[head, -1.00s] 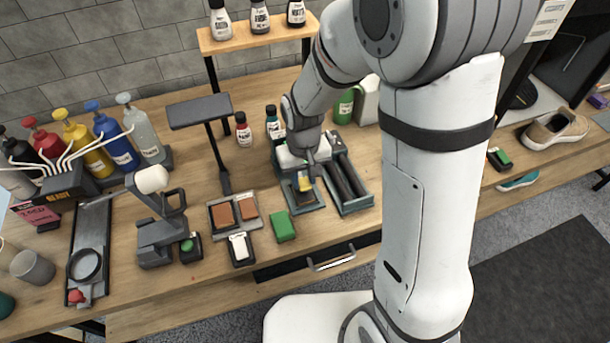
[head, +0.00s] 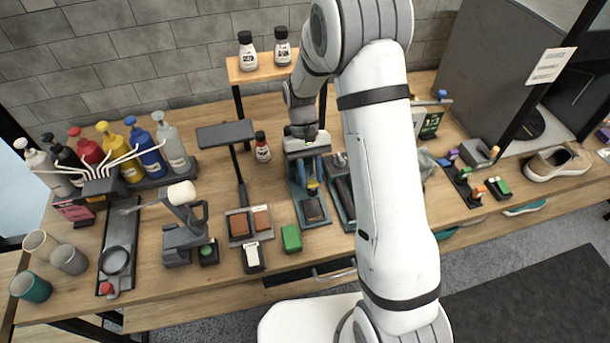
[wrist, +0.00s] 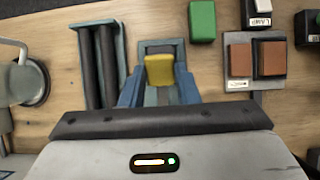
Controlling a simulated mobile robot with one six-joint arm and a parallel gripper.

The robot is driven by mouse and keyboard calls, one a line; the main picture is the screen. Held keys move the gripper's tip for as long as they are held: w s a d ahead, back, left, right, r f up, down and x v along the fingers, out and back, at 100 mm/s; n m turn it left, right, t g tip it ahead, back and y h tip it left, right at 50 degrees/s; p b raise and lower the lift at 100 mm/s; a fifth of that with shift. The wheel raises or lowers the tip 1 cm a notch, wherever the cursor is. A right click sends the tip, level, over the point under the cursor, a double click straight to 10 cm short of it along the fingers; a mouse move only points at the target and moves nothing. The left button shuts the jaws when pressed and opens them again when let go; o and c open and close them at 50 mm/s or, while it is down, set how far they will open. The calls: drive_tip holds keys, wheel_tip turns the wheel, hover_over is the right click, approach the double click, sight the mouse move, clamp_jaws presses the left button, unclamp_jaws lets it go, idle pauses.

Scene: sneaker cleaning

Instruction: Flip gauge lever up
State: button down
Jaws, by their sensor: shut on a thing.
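A yellow lever tip (head: 312,184) shows at the blue-grey gauge holder (head: 299,209) on the bench, above a dark pad (head: 313,209). In the wrist view the yellow tip (wrist: 160,70) sits between the two blue fingers of my gripper (wrist: 158,88). My gripper (head: 311,180) is shut on this yellow lever, low over the back part of the holder. The lever's lower part and its pivot are hidden behind the fingers, so its exact angle cannot be told.
A tray with dark rollers (head: 345,198) stands close on the right. A green block (head: 291,238) and a tray with brown blocks (head: 238,226) lie to the left. A black stand (head: 226,133) and a small red-capped bottle (head: 262,147) stand behind left.

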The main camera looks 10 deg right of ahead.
sight(307, 176)
drive_tip(key=shift+w+r, duration=0.1)
drive_tip(key=shift+w, duration=0.1)
drive_tip(key=c, duration=1.1)
unclamp_jaws()
drive_tip(key=shift+w+r, duration=0.15)
drive_tip(key=shift+r, duration=0.05)
drive_tip(key=shift+b+v, duration=0.85)
drive_tip(key=shift+v, duration=2.75)
drive_tip(key=shift+c, duration=0.2)
